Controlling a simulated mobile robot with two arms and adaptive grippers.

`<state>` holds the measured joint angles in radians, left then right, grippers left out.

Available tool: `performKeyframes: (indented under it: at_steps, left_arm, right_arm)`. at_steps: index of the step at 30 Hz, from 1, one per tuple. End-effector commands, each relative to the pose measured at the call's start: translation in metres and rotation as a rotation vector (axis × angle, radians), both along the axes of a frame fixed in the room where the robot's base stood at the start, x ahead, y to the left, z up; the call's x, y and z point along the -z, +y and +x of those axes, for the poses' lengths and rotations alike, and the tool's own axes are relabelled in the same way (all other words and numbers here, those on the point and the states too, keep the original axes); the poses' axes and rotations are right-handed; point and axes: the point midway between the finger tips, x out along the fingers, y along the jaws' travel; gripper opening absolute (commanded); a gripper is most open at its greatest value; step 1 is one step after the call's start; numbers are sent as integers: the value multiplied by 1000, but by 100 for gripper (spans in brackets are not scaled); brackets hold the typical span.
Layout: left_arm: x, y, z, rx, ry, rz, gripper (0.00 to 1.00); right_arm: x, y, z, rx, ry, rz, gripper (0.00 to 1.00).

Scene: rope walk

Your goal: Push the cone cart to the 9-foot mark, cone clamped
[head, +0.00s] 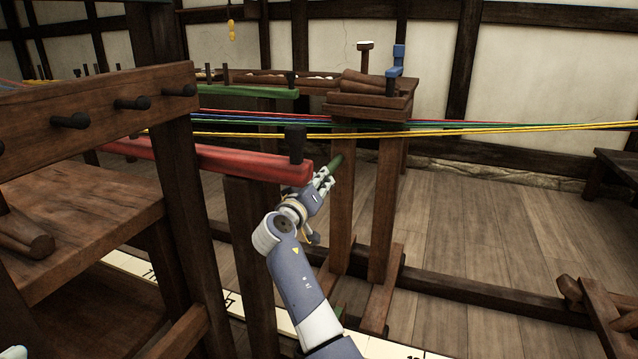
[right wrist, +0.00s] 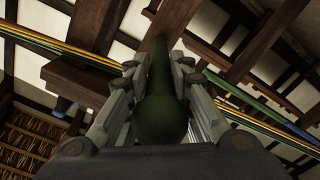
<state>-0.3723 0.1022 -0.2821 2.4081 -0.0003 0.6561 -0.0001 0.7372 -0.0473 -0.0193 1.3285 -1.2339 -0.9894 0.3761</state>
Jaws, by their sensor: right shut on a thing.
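The cart appears to be the wooden stand on two posts (head: 343,200) with stacked timbers on top (head: 368,100) and a blue clamp-like piece (head: 397,58) at its upper right. A brown wooden piece (head: 370,86) lies on top; I cannot tell whether it is the cone or whether it is clamped. My right gripper (head: 325,178) is shut on a dark green handle (head: 336,161) beside the near post. The handle (right wrist: 160,118) fills the space between the fingers in the right wrist view.
Red, blue, green and yellow ropes (head: 480,130) run across the stand. A red beam (head: 225,160) with a black peg ends close to my right wrist. A pegged wooden frame (head: 95,110) fills the left. Open plank floor (head: 470,225) lies to the right, crossed by a dark rail (head: 475,292).

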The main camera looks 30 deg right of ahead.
Motion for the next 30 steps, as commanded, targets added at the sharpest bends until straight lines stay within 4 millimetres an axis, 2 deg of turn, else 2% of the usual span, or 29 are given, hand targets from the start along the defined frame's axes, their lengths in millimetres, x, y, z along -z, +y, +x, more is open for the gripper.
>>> performKeyframes:
  at_steps: [2, 3, 5, 6, 22, 26, 30]
  left_arm:
    - [0, 0, 0, 0, 0, 0, 40]
    - [0, 0, 0, 0, 0, 0, 40]
    - [0, 0, 0, 0, 0, 0, 40]
    - [0, 0, 0, 0, 0, 0, 40]
    - [1, 0, 0, 1, 3, -2, 40]
    - [1, 0, 0, 1, 1, -1, 40]
    - [0, 0, 0, 0, 1, -1, 40]
  right_arm:
    - [0, 1, 1, -4, -1, 1, 0]
    - [0, 1, 1, -4, -2, 1, 24]
    - [0, 1, 0, -3, -1, 2, 38]
    - [0, 1, 0, -2, -1, 2, 40]
    - [0, 1, -1, 1, 0, 1, 41]
    - [1, 10, -8, 0, 0, 2, 41]
    - [1, 29, -24, -2, 0, 3, 41]
